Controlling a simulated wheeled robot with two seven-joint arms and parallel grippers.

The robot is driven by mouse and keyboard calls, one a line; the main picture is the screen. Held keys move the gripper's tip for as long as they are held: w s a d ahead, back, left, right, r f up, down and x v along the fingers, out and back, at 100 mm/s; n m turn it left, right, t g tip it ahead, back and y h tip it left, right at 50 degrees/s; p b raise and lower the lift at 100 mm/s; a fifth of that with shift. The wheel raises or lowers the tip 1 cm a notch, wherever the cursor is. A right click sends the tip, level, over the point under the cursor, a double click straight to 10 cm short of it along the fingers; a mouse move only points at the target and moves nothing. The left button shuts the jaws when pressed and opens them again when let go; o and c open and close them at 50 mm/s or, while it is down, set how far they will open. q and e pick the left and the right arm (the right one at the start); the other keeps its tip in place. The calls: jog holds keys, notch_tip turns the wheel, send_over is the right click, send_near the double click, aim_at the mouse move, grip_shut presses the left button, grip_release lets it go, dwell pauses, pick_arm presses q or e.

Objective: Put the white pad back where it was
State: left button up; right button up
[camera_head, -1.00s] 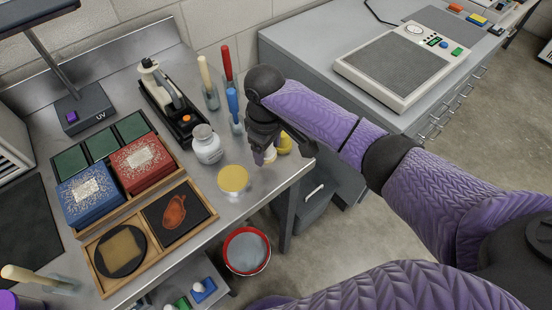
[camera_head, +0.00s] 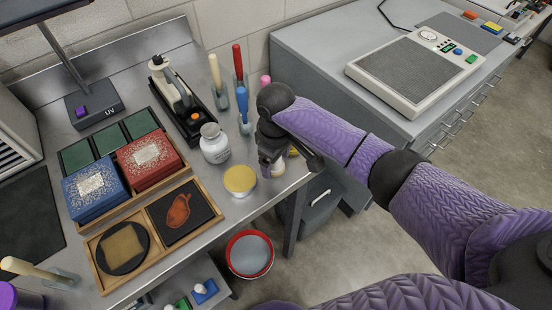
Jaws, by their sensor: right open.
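A small whitish object (camera_head: 278,169), possibly the white pad, shows at my right gripper near the right front corner of the steel bench (camera_head: 215,212). It is partly hidden by the gripper, so I cannot tell whether it stands on the bench or is touched. My right gripper (camera_head: 269,166) is open, points down beside it, and is right of the yellow-lidded jar (camera_head: 240,180). A yellow object (camera_head: 294,151) shows partly behind the gripper. My left gripper is not in view.
A white bottle (camera_head: 214,144) and brushes in glass holders (camera_head: 241,98) stand left of and behind my right gripper. A pink tip (camera_head: 265,80) shows behind my arm. A wooden tray (camera_head: 192,224) lies left. A red-rimmed bucket (camera_head: 249,255) stands below the bench edge.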

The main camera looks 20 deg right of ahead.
notch_tip(320, 180, up, 11)
jog(key=p, duration=0.3)
jog(key=shift+f, duration=0.1)
jog(key=shift+r, duration=0.45)
